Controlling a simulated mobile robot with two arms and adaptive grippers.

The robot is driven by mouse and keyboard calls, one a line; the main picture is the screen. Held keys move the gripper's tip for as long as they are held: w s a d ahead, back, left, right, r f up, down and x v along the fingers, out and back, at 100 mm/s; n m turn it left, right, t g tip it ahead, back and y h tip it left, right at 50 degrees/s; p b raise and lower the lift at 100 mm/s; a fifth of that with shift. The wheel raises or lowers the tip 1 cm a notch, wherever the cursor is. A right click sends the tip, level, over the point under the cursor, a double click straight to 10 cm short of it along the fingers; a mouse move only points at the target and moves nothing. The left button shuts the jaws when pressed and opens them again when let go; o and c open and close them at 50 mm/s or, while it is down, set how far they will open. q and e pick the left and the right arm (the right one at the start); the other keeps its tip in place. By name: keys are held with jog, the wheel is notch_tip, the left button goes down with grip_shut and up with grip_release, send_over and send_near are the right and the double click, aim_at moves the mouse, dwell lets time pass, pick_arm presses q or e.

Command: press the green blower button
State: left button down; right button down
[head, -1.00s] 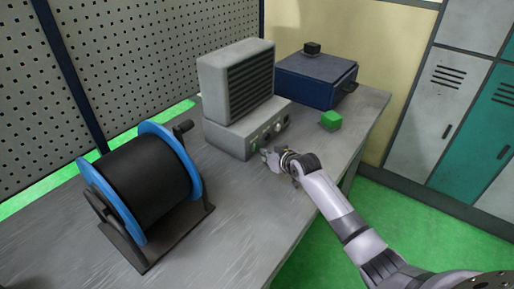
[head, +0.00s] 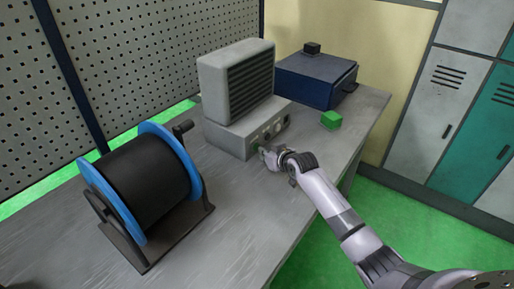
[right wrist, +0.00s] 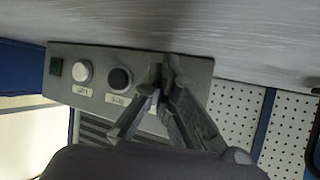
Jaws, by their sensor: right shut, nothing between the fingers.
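The grey blower (head: 236,84) stands on a grey control box (head: 229,138) on the workbench. A small patch of green, seemingly the green button (head: 255,147), shows at the left end of the box's front panel, right by my right gripper (head: 264,151). In the right wrist view my right gripper (right wrist: 163,68) is shut and empty, its tips in front of the panel (right wrist: 140,63). They hide the spot where the button sits, so I cannot tell whether they touch it. My left gripper is not in view.
A wire spool (head: 140,190) stands to the left. A green cube (head: 331,120) and a blue box (head: 313,80) are behind to the right.

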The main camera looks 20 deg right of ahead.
jog(key=shift+w+a, duration=0.2)
jog(key=shift+w, duration=0.1)
dwell(0.4)
dwell(0.4)
jog(key=shift+s+d+r+p, duration=0.1)
jog(key=shift+s+d+p, duration=0.1)
jog(key=shift+s+p, duration=0.15)
jog(key=shift+s+d, duration=0.2)
jog(key=shift+s, duration=0.15)
jog(key=shift+p, duration=0.3)
jog(key=shift+s+d, duration=0.15)
jog(key=shift+s, duration=0.05)
jog(key=s+d+p, duration=0.1)
jog(key=s+p, duration=0.1)
jog(key=s, duration=0.1)
jog(key=shift+d, duration=0.4)
jog(key=shift+s+d+p, duration=0.25)
jog(key=shift+s+p, duration=0.1)
jog(key=shift+s, duration=0.1)
